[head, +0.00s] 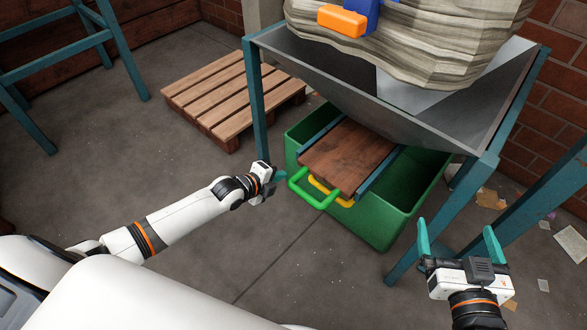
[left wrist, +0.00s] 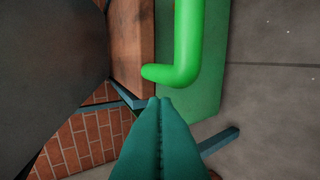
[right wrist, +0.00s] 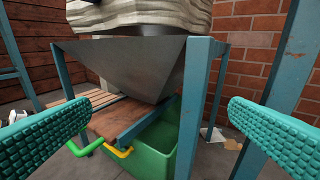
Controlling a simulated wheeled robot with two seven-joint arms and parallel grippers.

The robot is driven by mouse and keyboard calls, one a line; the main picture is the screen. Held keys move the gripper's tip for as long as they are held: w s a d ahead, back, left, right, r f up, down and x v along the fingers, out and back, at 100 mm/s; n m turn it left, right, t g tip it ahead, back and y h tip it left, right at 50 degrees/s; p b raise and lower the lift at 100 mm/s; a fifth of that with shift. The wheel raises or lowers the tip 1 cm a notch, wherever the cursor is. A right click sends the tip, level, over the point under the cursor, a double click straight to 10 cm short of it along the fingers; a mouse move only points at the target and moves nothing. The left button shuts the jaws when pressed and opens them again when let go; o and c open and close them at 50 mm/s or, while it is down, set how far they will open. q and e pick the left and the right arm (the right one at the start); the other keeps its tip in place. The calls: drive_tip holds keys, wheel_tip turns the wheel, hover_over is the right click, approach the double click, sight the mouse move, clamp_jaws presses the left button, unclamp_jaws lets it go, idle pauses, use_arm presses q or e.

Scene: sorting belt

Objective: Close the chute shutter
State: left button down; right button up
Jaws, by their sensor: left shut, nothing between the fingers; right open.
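The chute shutter (head: 347,157) is a brown wooden board on blue-grey rails below the grey metal hopper (head: 350,80). A green handle (head: 312,190) sticks out from its front edge, with a yellow handle (head: 332,193) beside it. My left gripper (head: 281,175) is shut and empty, just left of the green handle. In the left wrist view the shut fingertips (left wrist: 160,100) are close to the end of the green handle (left wrist: 187,50); I cannot tell whether they touch. My right gripper (head: 456,245) is open and empty, right of the bin and away from the shutter.
A green bin (head: 375,232) stands under the shutter. Blue legs (head: 440,215) hold up the hopper, one close to my right gripper. A wooden pallet (head: 228,95) lies behind left. A grey sack with an orange and blue piece sits over the hopper. Paper scraps litter the right floor.

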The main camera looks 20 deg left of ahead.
sight(301, 164)
use_arm(q)
drive_tip(key=w, duration=0.1)
drive_tip(key=w+d+f+b, duration=0.1)
drive_tip(key=w, duration=0.1)
drive_tip(key=w+d+b, duration=0.1)
drive_tip(key=w, duration=0.1)
drive_tip(key=shift+w+f, duration=0.1)
drive_tip(key=shift+f, duration=0.15)
drive_tip(key=shift+w+d+r, duration=0.1)
drive_tip(key=shift+w+d, duration=0.05)
drive_tip(key=shift+w, duration=0.25)
use_arm(e)
wheel_tip(301, 164, up, 10)
drive_tip(key=s+a+t+y, duration=0.1)
drive_tip(key=t+y, duration=0.1)
drive_tip(key=t, duration=0.5)
drive_tip(key=shift+s+y, duration=0.2)
drive_tip(key=shift+y, duration=0.1)
drive_tip(key=shift+a, duration=0.1)
